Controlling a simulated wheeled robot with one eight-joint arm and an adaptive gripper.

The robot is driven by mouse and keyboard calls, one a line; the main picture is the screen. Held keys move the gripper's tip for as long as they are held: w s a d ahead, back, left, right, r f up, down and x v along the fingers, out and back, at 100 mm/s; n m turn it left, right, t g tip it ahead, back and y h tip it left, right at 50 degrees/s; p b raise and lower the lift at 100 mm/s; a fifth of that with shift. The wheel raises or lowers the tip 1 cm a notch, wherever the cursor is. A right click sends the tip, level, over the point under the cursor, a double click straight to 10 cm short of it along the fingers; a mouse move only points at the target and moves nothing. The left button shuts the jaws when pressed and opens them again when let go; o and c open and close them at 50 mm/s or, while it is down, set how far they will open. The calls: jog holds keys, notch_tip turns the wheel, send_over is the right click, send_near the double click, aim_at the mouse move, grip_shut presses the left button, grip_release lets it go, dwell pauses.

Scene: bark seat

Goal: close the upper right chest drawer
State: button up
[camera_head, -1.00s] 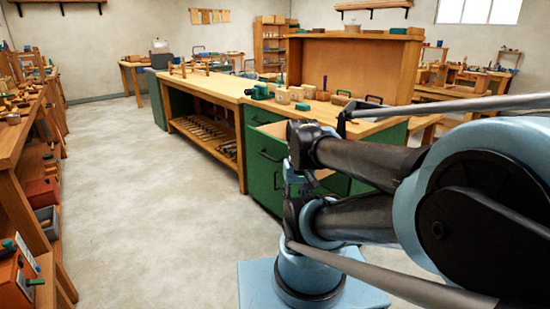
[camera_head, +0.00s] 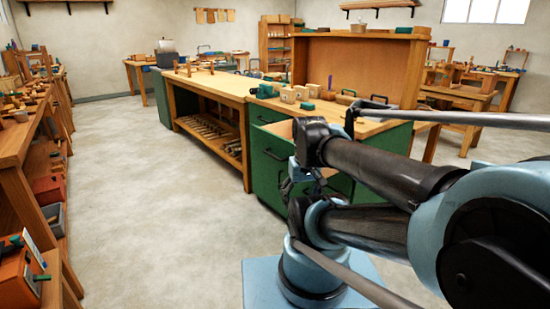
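The green chest (camera_head: 258,188) is built into the near end of the long wooden bench, mostly behind my arm. One of its upper drawers (camera_head: 270,151) stands pulled out, with a green front, a dark handle and a pale wooden inside showing at its top. My arm hides its right part, so I cannot tell how far it is out. My gripper (camera_head: 302,181) appears as a small dark shape in front of the chest, just right of the drawer front. I cannot tell whether it touches the drawer. Its fingers are too small and covered to read.
The wooden bench top (camera_head: 205,82) carries wooden blocks and a green tool (camera_head: 264,91). An open shelf (camera_head: 210,135) under it holds tools. A shelf unit (camera_head: 25,160) with boxes lines the left side. The concrete floor (camera_head: 150,190) between is clear.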

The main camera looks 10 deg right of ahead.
jog(key=w+r+n, duration=0.2)
jog(key=w, duration=0.1)
jog(key=w+r+n, duration=0.1)
jog(key=shift+w+a+r+n, duration=0.15)
jog(key=shift+a+r+n, duration=0.15)
jog(key=shift+a+n, duration=0.1)
grip_shut()
jog(key=w+a+r+n+h, duration=0.15)
jog(key=w+a+n, duration=0.25)
jog(key=w+n, duration=0.4)
jog(key=w+a+r+n, duration=0.2)
jog(key=w+a+n, duration=0.3)
jog(key=w, duration=0.4)
jog(key=w+a+r+n+h, duration=0.15)
jog(key=w+a+n, duration=0.25)
jog(key=w+n, duration=0.4)
jog(key=w+d+f+m, duration=0.1)
jog(key=w+d+f, duration=0.3)
jog(key=f, duration=0.4)
jog(key=shift+w+d+f+g+y, duration=0.2)
jog(key=shift+d+f+g+y, duration=0.15)
jog(key=shift+d, duration=0.25)
